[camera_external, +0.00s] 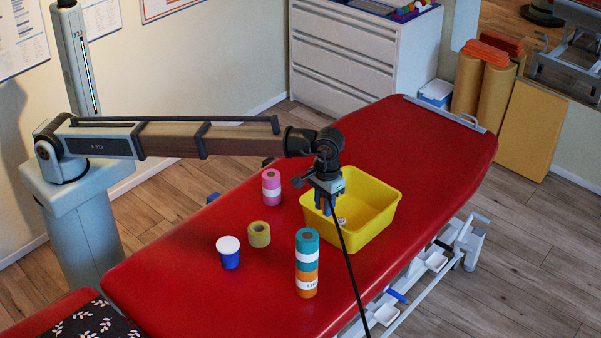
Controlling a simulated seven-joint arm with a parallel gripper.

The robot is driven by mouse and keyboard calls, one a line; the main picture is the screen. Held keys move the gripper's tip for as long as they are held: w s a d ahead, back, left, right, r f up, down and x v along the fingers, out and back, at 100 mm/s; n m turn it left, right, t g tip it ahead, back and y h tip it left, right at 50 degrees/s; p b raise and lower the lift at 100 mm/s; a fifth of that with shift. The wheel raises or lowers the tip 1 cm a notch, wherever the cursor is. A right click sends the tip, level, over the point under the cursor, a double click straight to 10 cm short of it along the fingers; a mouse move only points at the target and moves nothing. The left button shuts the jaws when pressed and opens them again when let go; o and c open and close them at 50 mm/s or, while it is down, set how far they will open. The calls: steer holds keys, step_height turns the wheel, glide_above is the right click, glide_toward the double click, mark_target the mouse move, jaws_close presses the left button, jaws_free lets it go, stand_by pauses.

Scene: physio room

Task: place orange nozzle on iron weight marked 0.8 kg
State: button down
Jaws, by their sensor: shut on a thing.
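My gripper (327,207) points down at the left side of the yellow bin (372,222) on the red treatment table (190,275). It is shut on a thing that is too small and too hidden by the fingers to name. A small whitish object (341,221) shows just right of the fingertips, against the bin; I cannot tell whether it is held. I cannot make out an orange nozzle or an iron weight marked 0.8 kg. The inside of the bin is partly hidden by my gripper and the near wall.
A teal and orange cylinder stack (307,262) stands in front of the bin. A tan roll (259,234), a white-topped blue cup (229,252) and a pink-and-white cylinder (271,187) stand to its left. A thin black line (351,272) crosses the table's front. The table's far right is clear.

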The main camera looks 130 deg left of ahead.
step_height(320, 180, up, 3)
steer(key=shift+r, duration=0.1)
steer(key=s+a, duration=0.7)
steer(key=a, duration=0.6)
steer(key=s+a, duration=0.6)
steer(key=a, duration=0.8)
steer(key=s+a, duration=1.9)
steer(key=shift+f, duration=7.75)
steer(key=shift+f, duration=0.15)
steer(key=c, duration=0.9)
jaws_free()
